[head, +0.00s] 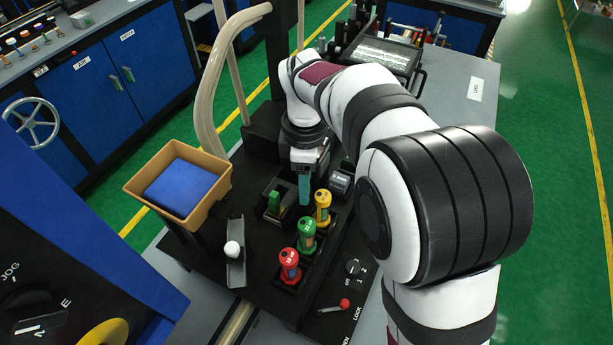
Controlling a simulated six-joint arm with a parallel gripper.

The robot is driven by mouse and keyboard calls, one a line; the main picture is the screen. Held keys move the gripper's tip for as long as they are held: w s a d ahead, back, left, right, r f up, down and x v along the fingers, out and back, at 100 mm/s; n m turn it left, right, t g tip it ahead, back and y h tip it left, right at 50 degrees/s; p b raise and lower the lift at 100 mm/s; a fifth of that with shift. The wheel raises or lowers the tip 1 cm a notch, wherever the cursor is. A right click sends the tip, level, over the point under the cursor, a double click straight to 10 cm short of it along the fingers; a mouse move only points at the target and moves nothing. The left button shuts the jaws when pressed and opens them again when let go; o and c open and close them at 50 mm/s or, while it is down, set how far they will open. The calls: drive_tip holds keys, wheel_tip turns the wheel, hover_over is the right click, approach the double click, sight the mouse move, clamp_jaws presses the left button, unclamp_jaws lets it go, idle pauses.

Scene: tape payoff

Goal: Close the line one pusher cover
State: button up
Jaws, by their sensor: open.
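My gripper (304,198) points down over the black cart top, with teal fingers near a green part in a black holder (274,205). The gap between the fingers is hard to see from here, and nothing shows held in them. I cannot tell for certain which part is the line one pusher cover. A dark framed panel with a pale window (386,54) sits tilted at the back, partly behind my arm. A lever with a red knob (344,303) lies at the cart's front, by the words LOCK and OPEN.
A tan bin with blue contents (216,198) stands left. A white ball (231,249) rests in a dark chute. A curved beige pipe (205,100) rises behind.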

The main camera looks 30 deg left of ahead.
clamp_jaws()
idle(1.4)
